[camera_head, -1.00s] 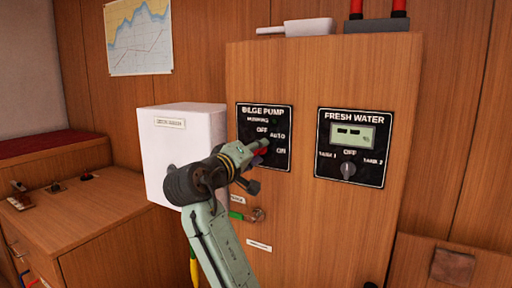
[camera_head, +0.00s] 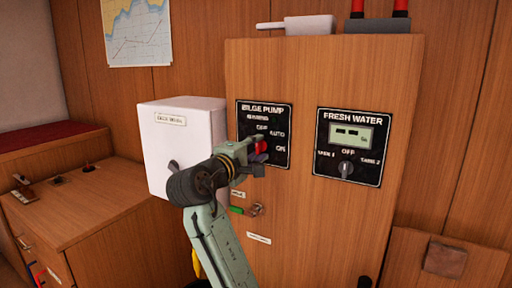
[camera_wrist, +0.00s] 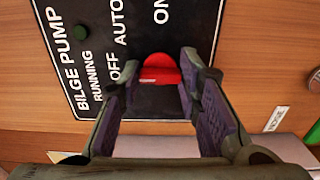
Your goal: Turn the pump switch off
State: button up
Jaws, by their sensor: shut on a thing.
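The bilge pump panel (camera_head: 281,112) is a black plate labelled RUNNING, OFF, AUTO and ON, on the wooden cabinet face. Its red switch knob (camera_wrist: 162,70) shows in the wrist view between my two fingers, and in the head view (camera_head: 262,146) it is partly covered by them. My gripper (camera_head: 257,152) is shut on the knob, with one finger on each side. I cannot tell which label the knob points at. The round indicator (camera_wrist: 80,32) by RUNNING looks dark green.
The fresh water panel (camera_head: 328,166), with a display and a grey knob, is to the right. A white box (camera_head: 158,145) stands close to the left of my gripper. Below the pump panel are a green tag (camera_head: 236,210) and a small metal fitting (camera_head: 256,210).

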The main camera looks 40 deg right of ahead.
jog(key=shift+w, duration=0.1)
dwell(0.3)
jog(key=o, duration=1.2)
jog(key=shift+c, duration=0.2)
jog(key=shift+a, duration=0.15)
jog(key=v, duration=1.2)
